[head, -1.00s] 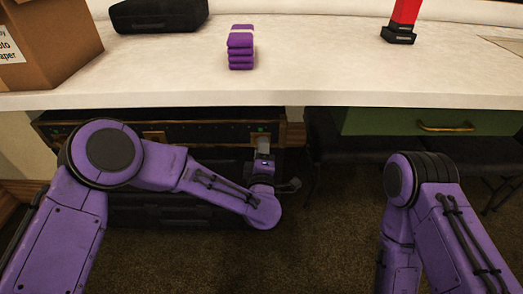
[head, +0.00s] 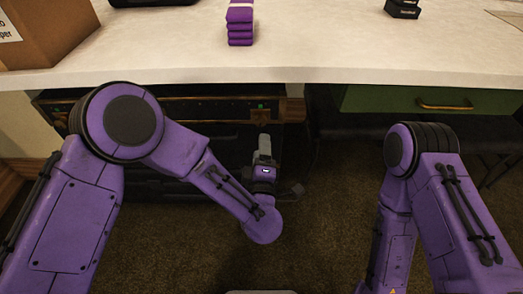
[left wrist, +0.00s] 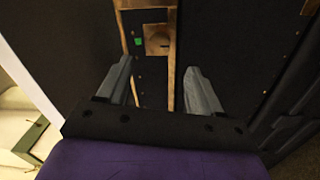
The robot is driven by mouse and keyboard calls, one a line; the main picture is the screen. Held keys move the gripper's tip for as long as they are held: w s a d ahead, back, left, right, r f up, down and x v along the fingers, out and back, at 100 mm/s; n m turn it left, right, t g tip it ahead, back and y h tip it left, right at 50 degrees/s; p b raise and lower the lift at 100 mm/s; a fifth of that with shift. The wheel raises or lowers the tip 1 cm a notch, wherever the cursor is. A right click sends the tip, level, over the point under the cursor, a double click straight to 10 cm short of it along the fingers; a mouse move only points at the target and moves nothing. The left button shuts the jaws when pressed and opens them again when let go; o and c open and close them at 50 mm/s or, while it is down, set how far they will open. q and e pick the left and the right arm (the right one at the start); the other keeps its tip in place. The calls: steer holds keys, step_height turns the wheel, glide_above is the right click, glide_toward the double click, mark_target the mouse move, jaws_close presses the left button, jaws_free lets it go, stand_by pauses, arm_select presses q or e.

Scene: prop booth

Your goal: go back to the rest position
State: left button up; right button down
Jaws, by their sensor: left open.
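My left gripper (head: 264,142) is below the front edge of the table in the head view, in front of a dark trunk (head: 70,108) under the table. In the left wrist view its two grey fingers (left wrist: 158,85) stand apart with nothing between them, facing the trunk's dark side with its brass strip and latch (left wrist: 157,38). My right arm is bent at the right of the head view; its gripper is out of the picture.
The white table (head: 330,50) spans the view above my arms. On it are a stack of purple bundles (head: 240,25), a cardboard box (head: 45,30), a black case (head: 150,2) and a black base (head: 402,9). A green drawer (head: 385,99) is under the right side.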

arm_select(q)
steer(key=shift+s, duration=0.8)
steer(key=shift+f, duration=0.1)
steer(key=s+a+f+m+g+h, duration=0.1)
steer(key=s+a+f+m+g, duration=0.35)
steer(key=f, duration=0.35)
steer(key=s+a+f+m+g, duration=0.35)
steer(key=a+f, duration=0.25)
steer(key=f, duration=0.2)
steer(key=s+a+f+g+y, duration=0.2)
steer(key=s+a+f+g, duration=0.25)
steer(key=s+a, duration=0.55)
steer(key=s+a+f+g+y, duration=0.25)
steer(key=s+a+f, duration=0.25)
steer(key=s+a, duration=0.55)
step_height(320, 180, up, 28)
steer(key=p, duration=2.7)
steer(key=shift+d+f+m+p, duration=0.25)
steer(key=shift+d+m+p, duration=0.05)
